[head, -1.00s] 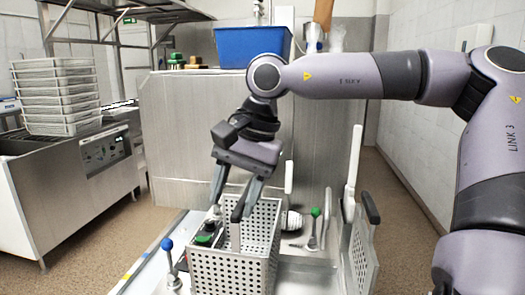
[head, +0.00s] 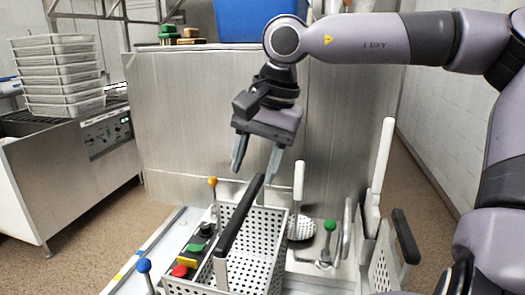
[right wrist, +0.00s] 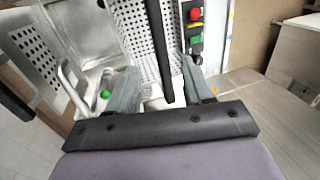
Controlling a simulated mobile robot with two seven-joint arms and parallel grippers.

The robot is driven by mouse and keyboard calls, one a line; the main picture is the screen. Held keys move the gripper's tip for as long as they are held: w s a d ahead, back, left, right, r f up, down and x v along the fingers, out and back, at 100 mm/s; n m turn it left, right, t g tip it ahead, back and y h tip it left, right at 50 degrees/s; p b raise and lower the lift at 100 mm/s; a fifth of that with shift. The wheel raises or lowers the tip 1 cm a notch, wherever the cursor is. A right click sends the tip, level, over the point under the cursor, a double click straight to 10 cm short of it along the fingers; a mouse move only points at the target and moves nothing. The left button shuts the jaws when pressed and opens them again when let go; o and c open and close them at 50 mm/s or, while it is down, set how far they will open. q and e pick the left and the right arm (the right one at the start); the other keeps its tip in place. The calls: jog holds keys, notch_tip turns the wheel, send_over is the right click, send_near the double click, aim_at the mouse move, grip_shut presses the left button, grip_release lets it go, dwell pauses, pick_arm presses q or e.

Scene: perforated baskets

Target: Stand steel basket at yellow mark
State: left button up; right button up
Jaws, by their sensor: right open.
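The perforated steel basket (head: 245,270) with a long dark handle (head: 240,215) stands upright on the steel worktop at lower centre. My right gripper (head: 254,172) is open and empty, above the far end of the basket and apart from it. In the right wrist view, the dark handle (right wrist: 157,50) shows between the spread fingers (right wrist: 160,70), with the basket wall (right wrist: 138,35) beyond. A small yellow mark (head: 119,277) shows on the worktop's left edge strip, left of the basket. My left gripper is not in view.
A panel with coloured buttons (head: 197,250) and a blue-knobbed lever (head: 144,266) lie close left of the basket. A green-knobbed lever (head: 329,226) and another perforated basket (head: 388,270) are to the right. A steel partition (head: 200,120) stands behind.

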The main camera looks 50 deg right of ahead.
aim_at(245, 202)
jog(key=b+x, duration=0.1)
jog(key=x, duration=0.1)
jog(key=b+x, duration=0.4)
jog(key=shift+w+d, duration=0.15)
jog(key=shift+d, duration=0.15)
jog(key=b+x, duration=0.2)
jog(key=x, duration=0.1)
jog(key=shift+f, duration=0.15)
jog(key=shift+w+f+b, duration=0.15)
jog(key=shift+f+b, duration=0.15)
jog(key=shift+f, duration=0.05)
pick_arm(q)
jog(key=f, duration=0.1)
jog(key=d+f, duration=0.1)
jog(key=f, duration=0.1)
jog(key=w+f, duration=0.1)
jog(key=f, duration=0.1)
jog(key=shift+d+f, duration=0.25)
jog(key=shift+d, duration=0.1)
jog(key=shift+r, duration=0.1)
pick_arm(e)
grip_shut()
jog(key=shift+r, duration=0.1)
